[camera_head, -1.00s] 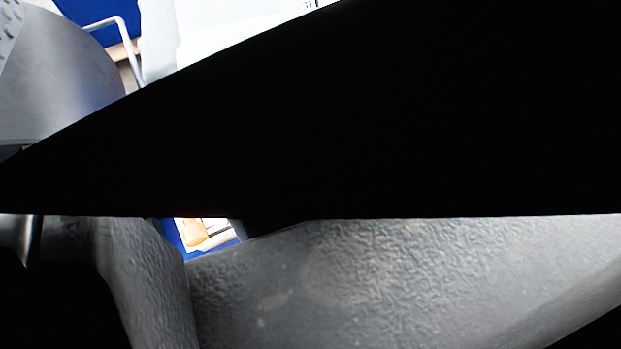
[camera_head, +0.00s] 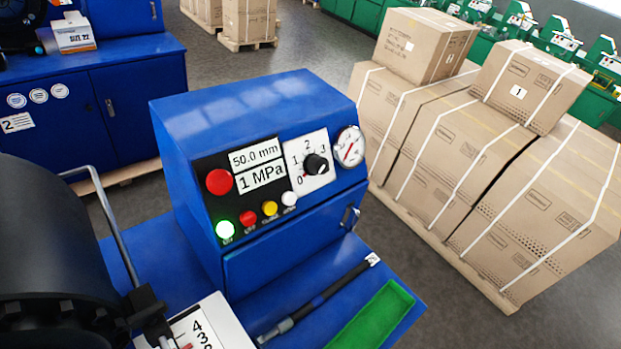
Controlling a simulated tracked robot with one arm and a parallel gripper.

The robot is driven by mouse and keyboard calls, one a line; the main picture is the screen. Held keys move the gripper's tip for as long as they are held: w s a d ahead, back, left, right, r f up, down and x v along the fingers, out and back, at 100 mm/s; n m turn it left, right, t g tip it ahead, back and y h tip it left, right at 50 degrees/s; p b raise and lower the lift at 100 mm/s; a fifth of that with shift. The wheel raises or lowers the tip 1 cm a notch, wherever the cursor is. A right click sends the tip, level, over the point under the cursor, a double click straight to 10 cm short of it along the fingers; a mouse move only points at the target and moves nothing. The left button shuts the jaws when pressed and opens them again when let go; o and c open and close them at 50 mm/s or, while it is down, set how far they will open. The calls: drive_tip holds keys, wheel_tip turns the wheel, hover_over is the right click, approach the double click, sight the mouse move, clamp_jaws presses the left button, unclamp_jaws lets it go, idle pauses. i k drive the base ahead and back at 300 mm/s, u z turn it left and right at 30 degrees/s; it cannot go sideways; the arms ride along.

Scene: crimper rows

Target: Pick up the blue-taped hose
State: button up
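A dark hose (camera_head: 335,285) lies on the blue bench top (camera_head: 290,300) in front of the blue control cabinet. It has a grey metal fitting at its near left end and a small white tag at its far right end. A darker bluish band seems to show partway along it, but I cannot be sure that it is blue tape. I do not see my gripper in this view, and nothing is seen touching the hose.
The control cabinet (camera_head: 285,255) stands behind the hose. A green tray (camera_head: 372,318) lies right of it. Strapped cartons (camera_head: 545,215) fill the right.

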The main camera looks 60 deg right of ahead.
sight(285, 325)
drive_tip(key=z, duration=0.05)
drive_tip(key=k, duration=1.15)
drive_tip(key=z, duration=0.75)
drive_tip(key=i, duration=0.5)
drive_tip(key=u, duration=0.1)
